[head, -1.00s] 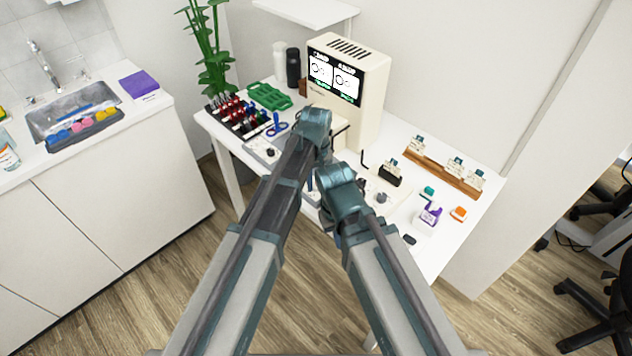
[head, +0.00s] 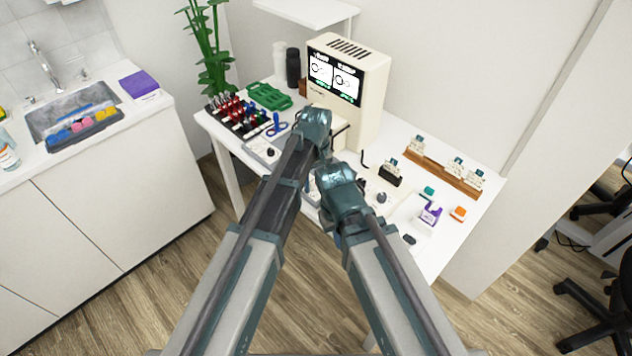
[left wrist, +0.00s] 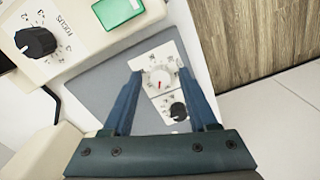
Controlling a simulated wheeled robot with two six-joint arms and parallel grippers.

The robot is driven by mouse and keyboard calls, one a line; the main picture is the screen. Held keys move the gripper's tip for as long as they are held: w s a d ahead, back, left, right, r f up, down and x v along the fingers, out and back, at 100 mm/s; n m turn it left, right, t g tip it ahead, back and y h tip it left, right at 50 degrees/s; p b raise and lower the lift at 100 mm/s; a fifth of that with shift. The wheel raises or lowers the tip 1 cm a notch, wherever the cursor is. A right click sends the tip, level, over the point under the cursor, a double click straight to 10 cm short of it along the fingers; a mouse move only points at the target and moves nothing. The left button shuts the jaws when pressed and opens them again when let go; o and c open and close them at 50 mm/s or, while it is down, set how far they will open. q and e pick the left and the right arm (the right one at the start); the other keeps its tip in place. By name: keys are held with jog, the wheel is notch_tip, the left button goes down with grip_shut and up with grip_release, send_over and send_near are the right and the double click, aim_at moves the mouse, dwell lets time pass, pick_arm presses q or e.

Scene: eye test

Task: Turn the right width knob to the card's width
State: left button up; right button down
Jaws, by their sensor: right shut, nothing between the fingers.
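In the head view, a dark knob (head: 381,197) stands on the right-hand plate and another (head: 270,152) on the left-hand one. My left gripper (head: 318,124) is in front of the machine. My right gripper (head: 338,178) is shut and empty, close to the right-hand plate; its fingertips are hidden.
The cream machine (head: 366,100) shows two round displays on its screen (head: 335,80). A black FOCUS knob (left wrist: 35,42) and green button (left wrist: 118,10) are near my left gripper.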

aim_at(316, 185)
dwell(0.3)
pick_arm(q)
notch_tip(316, 185, up, 14)
jog(key=p, duration=1.3)
jog(key=shift+p, duration=0.4)
jog(key=shift+f, duration=0.1)
jog(key=s+a+m, duration=0.5)
jog(key=s+a, duration=0.9)
jog(key=a, duration=0.3)
jog(key=s+d+m+y, duration=0.1)
jog(key=s+d+m, duration=0.2)
jog(key=d, duration=0.8)
jog(key=shift+s+m, duration=0.4)
jog(key=shift+s, duration=0.55)
